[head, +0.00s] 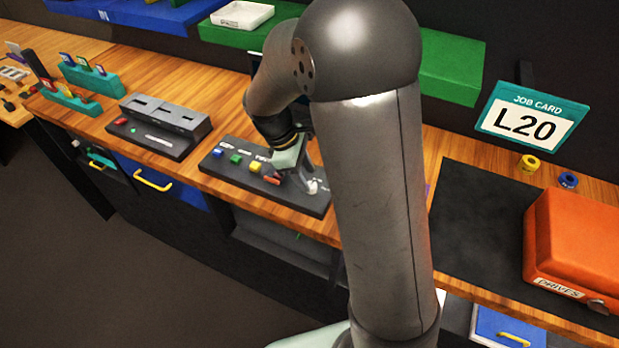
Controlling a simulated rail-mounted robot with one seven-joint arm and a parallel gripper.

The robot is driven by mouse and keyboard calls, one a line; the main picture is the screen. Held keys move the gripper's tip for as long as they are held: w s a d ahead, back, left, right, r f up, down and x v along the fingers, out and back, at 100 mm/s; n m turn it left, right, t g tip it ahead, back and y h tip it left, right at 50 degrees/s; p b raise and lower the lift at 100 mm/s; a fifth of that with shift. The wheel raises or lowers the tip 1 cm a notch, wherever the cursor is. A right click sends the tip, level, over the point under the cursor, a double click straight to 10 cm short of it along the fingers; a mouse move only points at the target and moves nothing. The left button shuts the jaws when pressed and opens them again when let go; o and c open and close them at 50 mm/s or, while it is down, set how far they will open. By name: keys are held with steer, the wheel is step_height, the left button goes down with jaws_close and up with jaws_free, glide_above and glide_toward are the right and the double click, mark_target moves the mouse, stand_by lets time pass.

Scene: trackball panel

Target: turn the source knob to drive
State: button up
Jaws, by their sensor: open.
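The dark trackball panel (222,170) lies on the wooden bench near the middle of the head view. It carries a blue button (218,153), a green button (236,157), a yellow button (255,167) and a red piece (272,180). A small whitish part (314,187) shows at its right end. My gripper (295,181) is open and low over the panel's right part, close to the red piece and the whitish part. I cannot tell whether it touches either. I cannot make out the source knob or its drive mark; my arm and gripper cover part of the panel.
A grey slotted unit (166,113) stands left of the panel. At right are an orange case (575,245) labelled DRIVES, a dark mat (475,205), yellow (530,163) and blue (568,180) rings, and a job card (533,115) reading L20. A green shelf (455,75) runs behind.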

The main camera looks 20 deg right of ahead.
mark_target(312, 185)
steer(key=shift+x, duration=1.5)
steer(key=c, duration=1)
steer(key=shift+m, duration=0.4)
steer(key=m+g+y, duration=0.1)
steer(key=m, duration=0.4)
steer(key=shift+w+d+m+g+y, duration=0.1)
steer(key=shift+w+m+g+y, duration=0.05)
steer(key=shift+m+g+y, duration=0.25)
steer(key=m+y, duration=0.1)
steer(key=m, duration=0.4)
steer(key=shift+d+r+g+y, duration=0.1)
steer(key=shift+g+y, duration=0.2)
steer(key=shift+y, duration=0.1)
steer(key=shift+m, duration=0.3)
